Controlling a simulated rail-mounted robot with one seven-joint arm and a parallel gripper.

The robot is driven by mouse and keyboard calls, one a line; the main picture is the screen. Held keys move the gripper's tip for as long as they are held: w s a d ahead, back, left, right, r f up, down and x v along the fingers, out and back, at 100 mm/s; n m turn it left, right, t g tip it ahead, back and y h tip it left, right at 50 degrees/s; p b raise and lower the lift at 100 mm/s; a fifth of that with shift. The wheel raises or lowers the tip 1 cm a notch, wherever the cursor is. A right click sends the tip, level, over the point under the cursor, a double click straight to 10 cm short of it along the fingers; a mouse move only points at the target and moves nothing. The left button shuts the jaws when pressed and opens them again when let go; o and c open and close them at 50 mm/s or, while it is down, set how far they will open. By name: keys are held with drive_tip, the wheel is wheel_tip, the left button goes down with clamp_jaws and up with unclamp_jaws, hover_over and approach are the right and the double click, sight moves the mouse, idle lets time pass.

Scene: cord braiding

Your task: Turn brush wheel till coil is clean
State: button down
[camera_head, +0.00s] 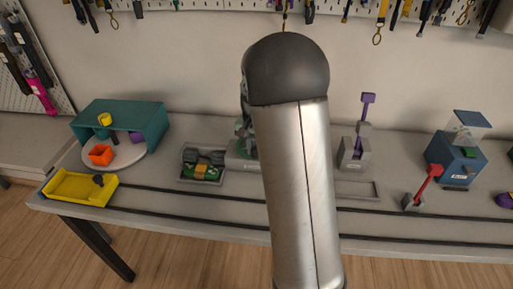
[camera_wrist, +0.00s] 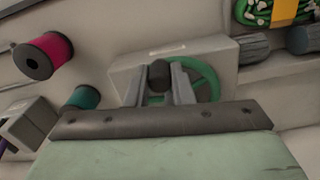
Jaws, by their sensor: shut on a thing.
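In the wrist view, a green spoked wheel (camera_wrist: 207,80) stands at the face of a pale grey block (camera_wrist: 132,75). I take it for the brush wheel. My gripper (camera_wrist: 160,82) is in front of it, its two grey fingers closed around a dark rounded knob (camera_wrist: 159,73) at the wheel. The fingers and knob cover the left part of the wheel. In the head view, my arm hides the gripper and most of this station; only a strip of green and grey (camera_head: 242,148) shows left of the arm. I cannot make out the coil or how clean it is.
The wrist view shows a magenta spool (camera_wrist: 45,55) and a teal spool (camera_wrist: 82,98) on the left. In the head view, a grey parts tray (camera_head: 182,179), yellow tray (camera_head: 66,196) and teal shelter (camera_head: 150,115) stand left; a purple-levered device (camera_head: 353,155) and blue box (camera_head: 456,165) stand right.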

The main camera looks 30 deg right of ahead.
drive_tip(key=shift+r, duration=0.1)
drive_tip(key=c, duration=1.3)
unclamp_jaws()
drive_tip(key=shift+o, duration=0.2)
wheel_tip(320, 180, up, 17)
drive_tip(key=shift+r, duration=0.2)
